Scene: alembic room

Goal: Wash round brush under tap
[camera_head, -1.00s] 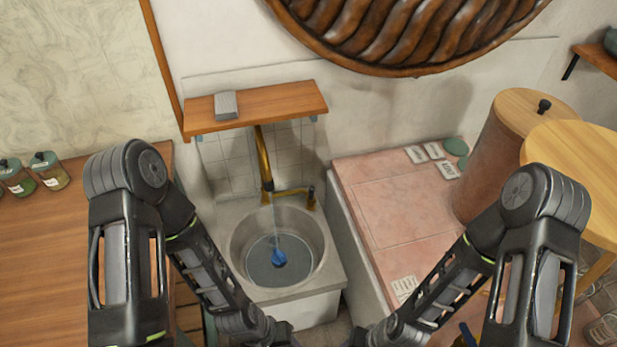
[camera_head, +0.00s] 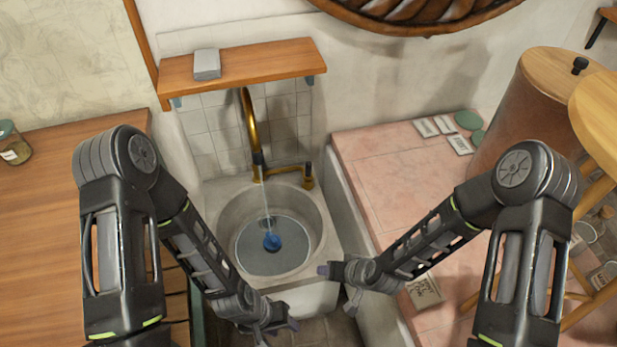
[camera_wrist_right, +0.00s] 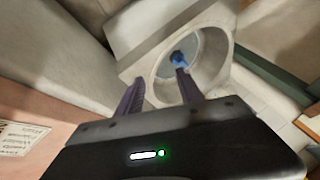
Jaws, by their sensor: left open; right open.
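The brass tap (camera_head: 249,125) curves down over the round sink (camera_head: 315,235), with a thin stream of water falling from it. A small round blue thing (camera_head: 272,242) lies in the basin where the stream lands; I cannot tell whether it is the round brush. It also shows in the right wrist view (camera_wrist_right: 180,58). My left gripper (camera_head: 276,328) is open and empty, in front of the sink and low in the picture. My right gripper (camera_head: 337,290) is open and empty, just right of the sink's front corner; its two fingers (camera_wrist_right: 160,92) point toward the basin.
A wooden shelf (camera_head: 240,67) with a grey block (camera_head: 207,64) hangs above the tap. A wooden counter (camera_head: 50,210) stands left. A pink tiled counter (camera_head: 385,175) with small cards stands right, beside a large brown vessel (camera_head: 525,115).

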